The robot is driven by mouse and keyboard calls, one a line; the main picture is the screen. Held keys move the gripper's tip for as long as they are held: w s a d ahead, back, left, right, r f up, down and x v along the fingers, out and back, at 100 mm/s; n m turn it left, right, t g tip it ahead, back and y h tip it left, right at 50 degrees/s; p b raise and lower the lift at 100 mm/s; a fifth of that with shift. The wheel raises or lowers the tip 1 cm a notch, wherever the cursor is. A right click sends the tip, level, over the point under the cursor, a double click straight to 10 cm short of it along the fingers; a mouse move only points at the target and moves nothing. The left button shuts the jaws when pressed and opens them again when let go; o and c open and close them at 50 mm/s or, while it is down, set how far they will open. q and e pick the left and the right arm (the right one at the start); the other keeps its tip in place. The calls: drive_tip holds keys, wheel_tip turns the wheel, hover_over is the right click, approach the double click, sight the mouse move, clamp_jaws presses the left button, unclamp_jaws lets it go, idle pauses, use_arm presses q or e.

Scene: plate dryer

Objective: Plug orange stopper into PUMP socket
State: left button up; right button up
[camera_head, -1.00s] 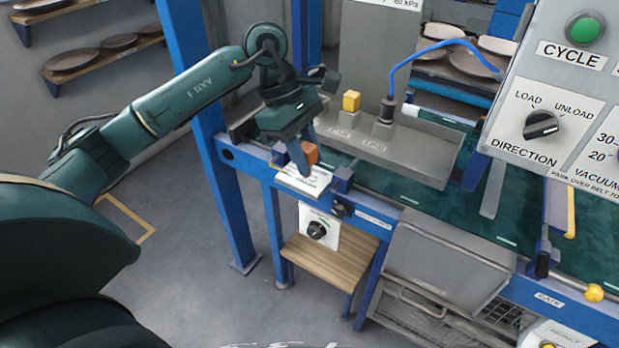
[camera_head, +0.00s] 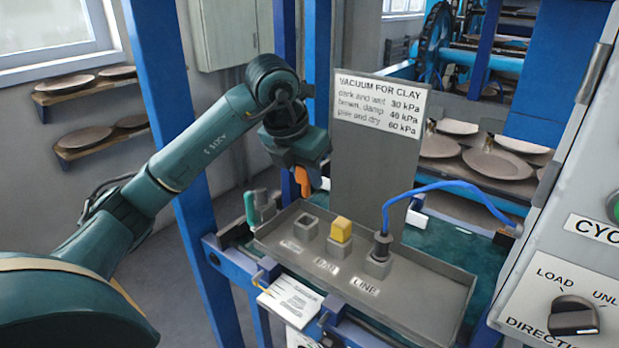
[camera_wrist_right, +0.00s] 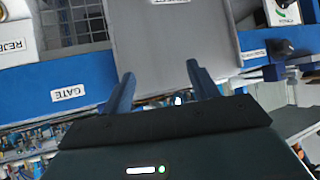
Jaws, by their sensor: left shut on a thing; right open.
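The orange stopper (camera_head: 303,181) is in my left gripper (camera_head: 305,174), which is shut on it above the back left of a grey tray (camera_head: 420,310). The stopper is in the air, partly covered by the finger. An open, empty grey socket (camera_head: 305,226) stands below and slightly right in the picture; its small label is hard to read. The middle socket bears a yellow stopper (camera_head: 341,229). The right socket, labelled LINE (camera_head: 378,267), holds a dark plug with a blue hose (camera_head: 440,187). My right gripper (camera_wrist_right: 163,88) is open and empty in the right wrist view.
A tall sign panel (camera_head: 375,150) rises behind the sockets. A green-handled part (camera_head: 250,208) stands at the tray's left end. A white card (camera_head: 291,298) lies on the front ledge. The control box (camera_head: 560,270) is at the right. A GATE label (camera_wrist_right: 69,93) shows beyond my right gripper.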

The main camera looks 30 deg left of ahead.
sight(303, 193)
use_arm(q)
drive_tip(key=shift+f, duration=0.3)
drive_tip(key=shift+s+f+b, duration=0.15)
drive_tip(key=shift+f+b, duration=0.35)
drive_tip(key=shift+b, duration=0.15)
drive_tip(key=shift+f+b, duration=0.6)
drive_tip(key=shift+f, duration=0.15)
drive_tip(key=shift+f+b, duration=1)
drive_tip(key=shift+f, duration=0.3)
drive_tip(key=shift+f+b, duration=0.5)
drive_tip(key=shift+f, duration=0.3)
use_arm(e)
drive_tip(key=shift+a+f+n+t+y, duration=0.3)
drive_tip(key=shift+a+f+y, duration=0.35)
drive_tip(key=shift+a, duration=0.35)
drive_tip(key=shift+s+f, duration=0.1)
drive_tip(key=shift+f, duration=0.05)
use_arm(q)
drive_tip(key=shift+f+b, duration=0.35)
drive_tip(key=shift+b, duration=0.1)
use_arm(e)
drive_tip(key=shift+f, duration=0.25)
